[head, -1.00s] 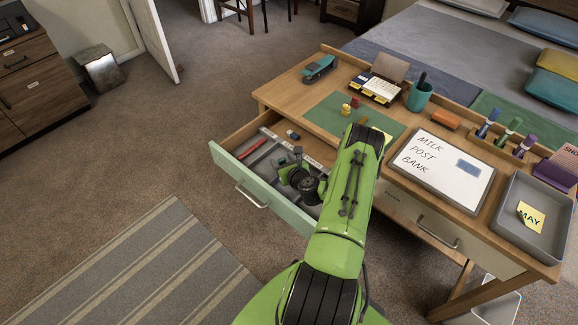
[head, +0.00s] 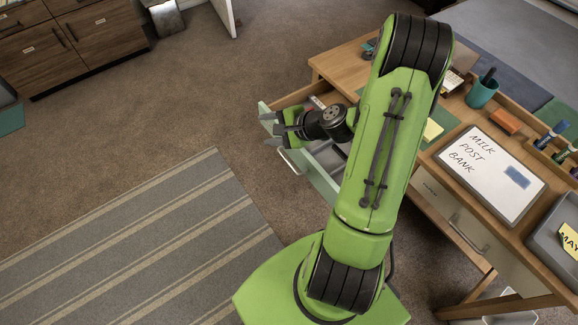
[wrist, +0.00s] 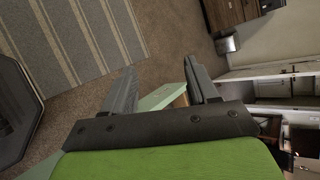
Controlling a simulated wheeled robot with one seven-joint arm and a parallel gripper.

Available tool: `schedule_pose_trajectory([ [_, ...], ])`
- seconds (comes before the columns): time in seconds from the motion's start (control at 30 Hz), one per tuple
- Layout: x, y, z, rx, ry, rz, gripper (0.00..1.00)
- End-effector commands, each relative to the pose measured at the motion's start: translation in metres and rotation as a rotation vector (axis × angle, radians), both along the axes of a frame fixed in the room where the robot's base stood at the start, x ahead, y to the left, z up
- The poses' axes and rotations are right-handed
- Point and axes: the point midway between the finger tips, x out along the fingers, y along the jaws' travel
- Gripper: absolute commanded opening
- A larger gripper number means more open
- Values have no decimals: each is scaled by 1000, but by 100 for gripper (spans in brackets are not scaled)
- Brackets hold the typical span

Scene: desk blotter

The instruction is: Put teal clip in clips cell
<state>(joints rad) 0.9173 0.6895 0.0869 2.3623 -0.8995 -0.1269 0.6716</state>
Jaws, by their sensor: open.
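I cannot make out the teal clip or the clips cell in either view. The open desk drawer (head: 325,182) has a mint-green front, and my arm hides most of its inside. My gripper (head: 270,129) is open and appears empty, above or just outside the drawer's front left part, pointing left. In the wrist view my gripper's two fingers (wrist: 160,68) stand wide apart with nothing held. The drawer's pale green edge (wrist: 158,97) shows behind and between them.
The desk top holds a teal cup (head: 482,94), an orange block (head: 506,121), a whiteboard (head: 490,172) and a grey tray (head: 552,232). A striped rug (head: 150,240) and open carpet lie left of the drawer. A wooden cabinet (head: 75,45) stands far left.

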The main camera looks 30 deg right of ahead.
Motion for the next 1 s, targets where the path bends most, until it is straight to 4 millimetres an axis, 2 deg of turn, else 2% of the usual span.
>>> schedule_pose_trajectory([
  [0.03,-5,24,20,-144,-3,155,58],
  [0.1,-21,51,40,-341,4,360,58],
  [0.2,-50,78,71,-608,11,611,58],
  [0.33,-98,98,113,-920,8,857,58],
  [0.5,-170,103,160,-1217,-19,1044,58],
  [0.6,-202,100,173,-1297,-38,1092,58],
  [0.7,-217,97,176,-1327,-46,1112,58],
  [1.0,-219,97,179,-1329,-44,1115,58],
])
